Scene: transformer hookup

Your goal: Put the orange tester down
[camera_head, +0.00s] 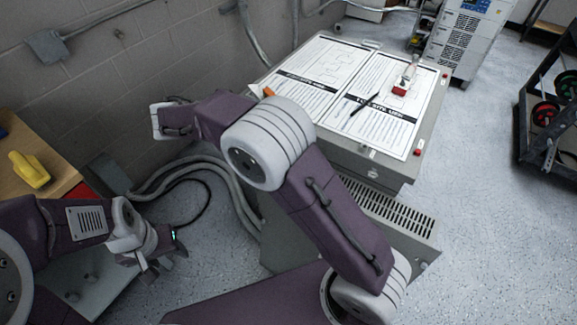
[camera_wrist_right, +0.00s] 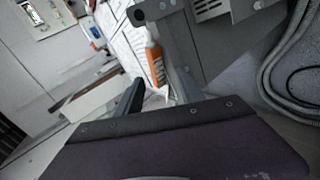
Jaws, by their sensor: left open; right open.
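The orange tester (camera_head: 268,91) shows as a small orange piece at the left edge of the printed sheets on the grey cabinet top, mostly hidden behind my right arm. In the right wrist view the orange tester (camera_wrist_right: 155,62) lies just beyond and between the fingers of my right gripper (camera_wrist_right: 159,78). That gripper is open; I cannot tell whether a finger touches the tester. In the head view the right gripper is hidden behind its arm. My left gripper (camera_head: 168,246) is open and empty at the lower left, away from the cabinet.
The grey cabinet (camera_head: 362,160) bears printed sheets (camera_head: 333,62), a black pen (camera_head: 364,103) and a red-based item (camera_head: 400,91). A yellow object (camera_head: 29,169) lies on a wooden bench at the left. Grey conduits (camera_head: 165,178) run between bench and cabinet.

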